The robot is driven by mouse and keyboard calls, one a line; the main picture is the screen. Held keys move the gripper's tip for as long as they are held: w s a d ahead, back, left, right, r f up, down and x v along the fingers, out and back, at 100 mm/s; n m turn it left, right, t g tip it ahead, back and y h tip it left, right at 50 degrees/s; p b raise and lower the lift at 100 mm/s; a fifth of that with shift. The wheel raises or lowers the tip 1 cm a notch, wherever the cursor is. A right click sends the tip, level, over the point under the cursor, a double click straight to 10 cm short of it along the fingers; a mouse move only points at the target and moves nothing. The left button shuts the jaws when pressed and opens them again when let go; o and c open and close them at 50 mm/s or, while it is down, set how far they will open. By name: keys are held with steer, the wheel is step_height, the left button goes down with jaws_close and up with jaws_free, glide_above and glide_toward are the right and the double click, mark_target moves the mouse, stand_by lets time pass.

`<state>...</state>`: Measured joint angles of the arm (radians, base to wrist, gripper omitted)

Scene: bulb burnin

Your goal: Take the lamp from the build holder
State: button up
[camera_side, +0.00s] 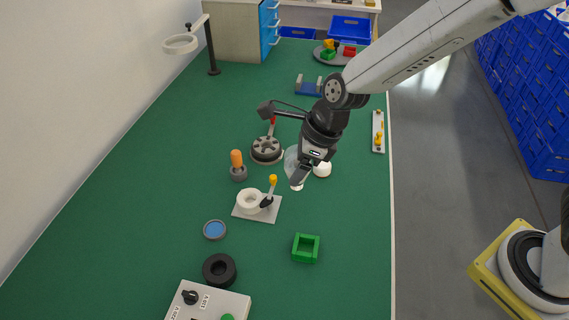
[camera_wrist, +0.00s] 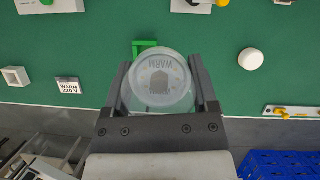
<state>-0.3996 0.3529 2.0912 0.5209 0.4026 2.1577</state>
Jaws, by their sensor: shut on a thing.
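My gripper (camera_side: 300,172) is shut on a clear, round glass lamp (camera_side: 291,162). In the wrist view, the lamp (camera_wrist: 160,84) sits between both fingers of the gripper (camera_wrist: 162,80) and the word WARM shows on it. In the side view, the fingers cover part of the lamp, and a small pale end points down. It appears to hang above the green table, apart from the fixtures. A green square frame (camera_side: 306,260) stands in front of it, and a white ring clamp with a yellow lever (camera_side: 250,200) to its left. I cannot tell which is the build holder.
A white dome (camera_side: 323,170) stands close right of the lamp. A grey round fixture (camera_side: 266,150) and an orange-handled tool (camera_side: 237,162) are to the left. A black ring (camera_side: 219,270) and a control box (camera_side: 205,304) are in front. The table's right front is clear.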

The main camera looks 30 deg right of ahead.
steer(key=shift+r, duration=0.75)
